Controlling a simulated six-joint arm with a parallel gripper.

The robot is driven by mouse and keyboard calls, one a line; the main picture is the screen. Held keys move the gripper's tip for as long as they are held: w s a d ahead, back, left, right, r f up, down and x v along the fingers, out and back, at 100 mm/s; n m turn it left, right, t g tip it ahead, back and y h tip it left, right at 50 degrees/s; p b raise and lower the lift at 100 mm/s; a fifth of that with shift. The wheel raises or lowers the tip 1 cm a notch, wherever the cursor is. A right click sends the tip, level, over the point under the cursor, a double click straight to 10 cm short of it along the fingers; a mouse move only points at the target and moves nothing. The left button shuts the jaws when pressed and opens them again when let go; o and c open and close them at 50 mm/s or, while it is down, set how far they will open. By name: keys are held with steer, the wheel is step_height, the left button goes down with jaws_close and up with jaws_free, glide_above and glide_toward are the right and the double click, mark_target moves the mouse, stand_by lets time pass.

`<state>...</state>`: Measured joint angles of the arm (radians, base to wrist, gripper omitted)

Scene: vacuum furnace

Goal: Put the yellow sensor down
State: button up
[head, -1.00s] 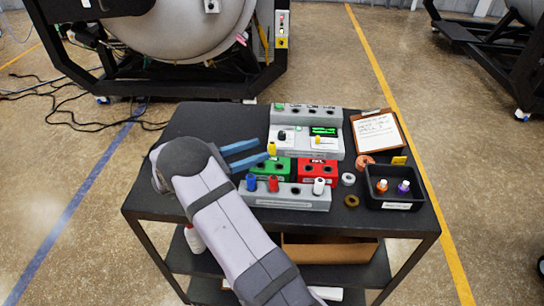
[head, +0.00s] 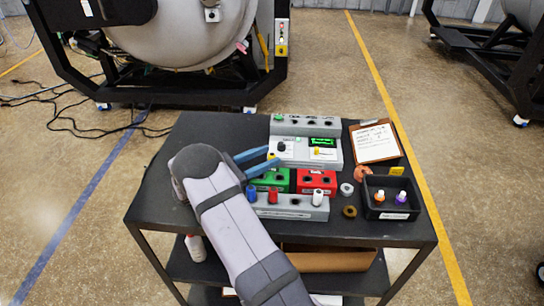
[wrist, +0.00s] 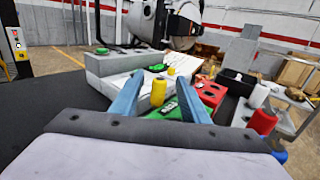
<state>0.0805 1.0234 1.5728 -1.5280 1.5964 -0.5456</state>
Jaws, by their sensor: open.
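The yellow sensor (wrist: 158,93) stands upright between the spread blue fingers of my gripper (wrist: 160,97) in the wrist view, with a gap on either side. It seems to stand at the green block (wrist: 168,111); its foot is not clearly seen. In the head view the sensor (head: 271,156) shows just by the fingertips of my gripper (head: 272,157), behind the top of the green block (head: 270,179). My gripper is open. A second, smaller yellow piece (head: 317,151) stands on the white device (head: 297,155).
A red block (head: 317,181) adjoins the green one. In front, a grey rack (head: 290,210) holds blue, red and white bottles. A black bin (head: 378,212) with two bottles and a clipboard (head: 376,143) lie right. The cart top (head: 160,190) is bare left of my arm.

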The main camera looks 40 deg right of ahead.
steer(key=shift+s+d+p, duration=0.2)
steer(key=shift+d+p, duration=0.2)
steer(key=shift+d, duration=0.9)
jaws_close()
steer(key=shift+r, duration=0.2)
